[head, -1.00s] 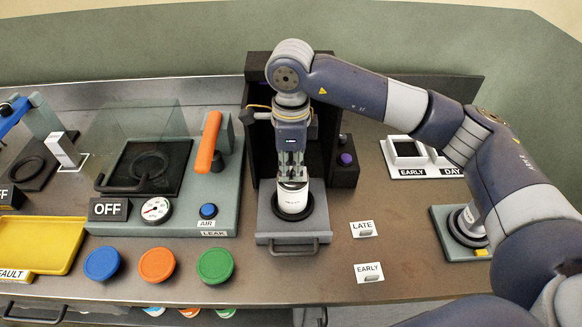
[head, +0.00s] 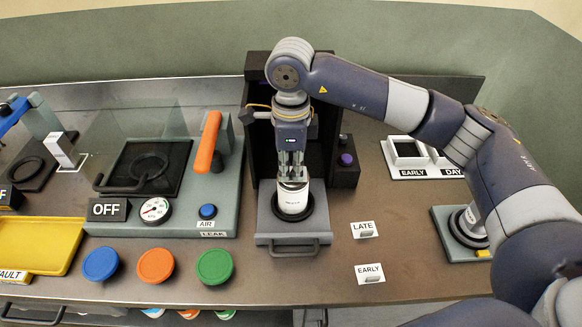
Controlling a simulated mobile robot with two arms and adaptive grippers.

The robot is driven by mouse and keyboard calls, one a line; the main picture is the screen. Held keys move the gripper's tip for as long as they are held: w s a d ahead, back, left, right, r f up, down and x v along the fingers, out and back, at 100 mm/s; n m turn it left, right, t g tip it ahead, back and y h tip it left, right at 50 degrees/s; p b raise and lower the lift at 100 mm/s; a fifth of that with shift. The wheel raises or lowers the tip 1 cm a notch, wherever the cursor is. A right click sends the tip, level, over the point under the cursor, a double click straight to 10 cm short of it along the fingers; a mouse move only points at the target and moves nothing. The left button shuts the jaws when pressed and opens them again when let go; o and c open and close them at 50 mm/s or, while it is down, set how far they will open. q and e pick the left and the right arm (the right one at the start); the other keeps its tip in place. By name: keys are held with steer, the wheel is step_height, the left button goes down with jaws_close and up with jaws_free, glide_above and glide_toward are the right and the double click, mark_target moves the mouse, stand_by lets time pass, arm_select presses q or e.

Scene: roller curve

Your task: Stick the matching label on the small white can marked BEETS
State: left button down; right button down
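A small white can (head: 293,203) stands upright on a dark round seat in a grey sliding tray (head: 276,234) of the black station. Dark lettering shows on its front, too small to read surely. My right gripper (head: 291,178) points straight down over the can, with its fingertips at the can's top. I cannot tell whether they grip it or only touch it. Two small white cards lie on the bench to the right, one reading LATE (head: 363,227) and one reading EARLY (head: 369,271). My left gripper is out of view.
Blue (head: 101,264), orange (head: 156,265) and green (head: 214,266) lids lie at the front. A leak tester with an orange lever (head: 208,143) stands left. White frames marked EARLY and DAY (head: 408,170) lie back right, and a grey pedestal (head: 452,236) stands right.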

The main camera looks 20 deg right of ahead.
steer(key=shift+f, duration=0.2)
stand_by(0.4)
stand_by(0.3)
steer(key=c, duration=1.7)
jaws_free()
steer(key=o, duration=0.5)
steer(key=shift+o, duration=0.2)
steer(key=shift+r, duration=0.15)
steer(key=shift+r+p, duration=1.7)
steer(key=shift+r, duration=2.7)
